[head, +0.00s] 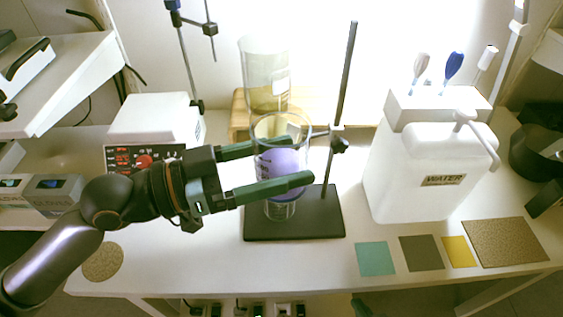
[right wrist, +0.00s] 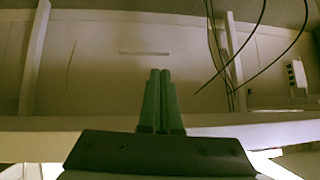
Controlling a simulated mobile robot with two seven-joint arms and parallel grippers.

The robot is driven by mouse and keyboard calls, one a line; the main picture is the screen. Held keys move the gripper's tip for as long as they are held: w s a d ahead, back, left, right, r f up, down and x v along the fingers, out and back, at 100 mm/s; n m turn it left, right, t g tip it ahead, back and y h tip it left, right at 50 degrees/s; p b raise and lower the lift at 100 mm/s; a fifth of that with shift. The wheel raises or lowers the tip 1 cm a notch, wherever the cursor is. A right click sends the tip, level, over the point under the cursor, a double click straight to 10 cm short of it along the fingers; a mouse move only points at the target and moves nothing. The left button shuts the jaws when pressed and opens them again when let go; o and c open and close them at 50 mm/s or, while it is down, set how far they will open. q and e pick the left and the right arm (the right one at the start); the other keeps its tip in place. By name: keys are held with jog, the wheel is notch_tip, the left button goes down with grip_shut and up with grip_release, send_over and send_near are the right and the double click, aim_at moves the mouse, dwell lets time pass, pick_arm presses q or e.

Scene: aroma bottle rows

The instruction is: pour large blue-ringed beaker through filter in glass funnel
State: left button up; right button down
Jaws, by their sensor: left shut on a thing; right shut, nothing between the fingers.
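My left gripper (head: 306,157) reaches in from the left and is shut on a clear glass beaker (head: 281,128), one finger on the far side and one across the front. Something purple shows inside the glass at finger height; no blue ring can be made out. The held beaker overlaps the black ring stand (head: 322,222), with clear glass (head: 280,211) low over its base. I cannot clearly separate the funnel or filter from this glass. My right gripper (right wrist: 160,75) shows in the right wrist view, shut and empty, near a pale table edge.
A tall glass vessel with yellowish contents (head: 265,70) stands behind on a wooden block (head: 238,118). A white device (head: 150,120) is left, a white water container (head: 420,170) right. Coloured squares (head: 375,259) and a cork disc (head: 103,262) lie near the front edge.

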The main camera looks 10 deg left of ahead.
pick_arm(q)
jog(key=shift+w+a+f+n+b, duration=0.1)
jog(key=shift+w+n+b, duration=0.1)
jog(key=shift+n+b, duration=0.2)
